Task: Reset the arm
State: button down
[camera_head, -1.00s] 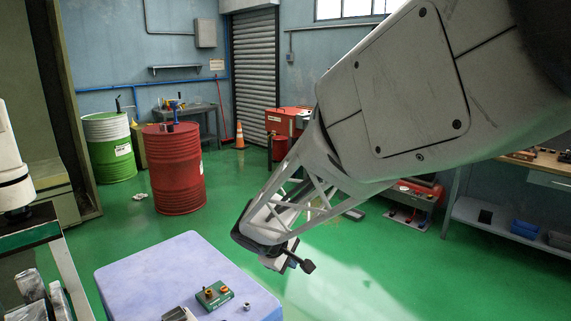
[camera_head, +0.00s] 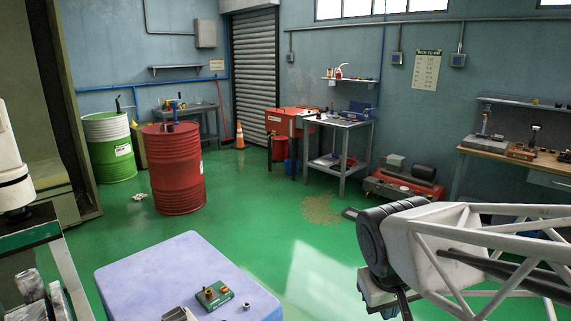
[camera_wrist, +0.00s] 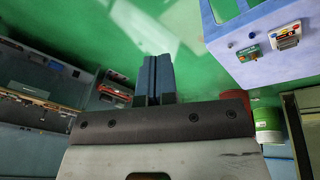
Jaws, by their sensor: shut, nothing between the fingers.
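My gripper (camera_wrist: 157,78) shows in the wrist view as two dark blue fingers side by side, shut with nothing between them. In the head view only part of my arm's end shows at the lower right, over the green floor. The fingertips cannot be made out there. The pale blue cart top (camera_head: 150,262) is at the lower left of the head view, apart from my gripper. On it are a green control box (camera_head: 214,294), a small metal piece (camera_head: 246,307) and a grey device (camera_head: 180,314) cut by the frame edge. The cart (camera_wrist: 275,75) is at upper right in the wrist view.
A red drum (camera_head: 178,170) and a green-and-white drum (camera_head: 108,148) stand behind the cart. A workbench (camera_head: 520,160) is at the right, and a red compressor (camera_head: 405,182) sits on the floor near it. The floor between cart and arm is clear.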

jog(key=s+d+m+y, duration=0.1)
jog(key=s+m, duration=0.1)
jog(key=s, duration=0.4)
jog(key=shift+s+r, duration=0.15)
jog(key=shift+s, duration=0.2)
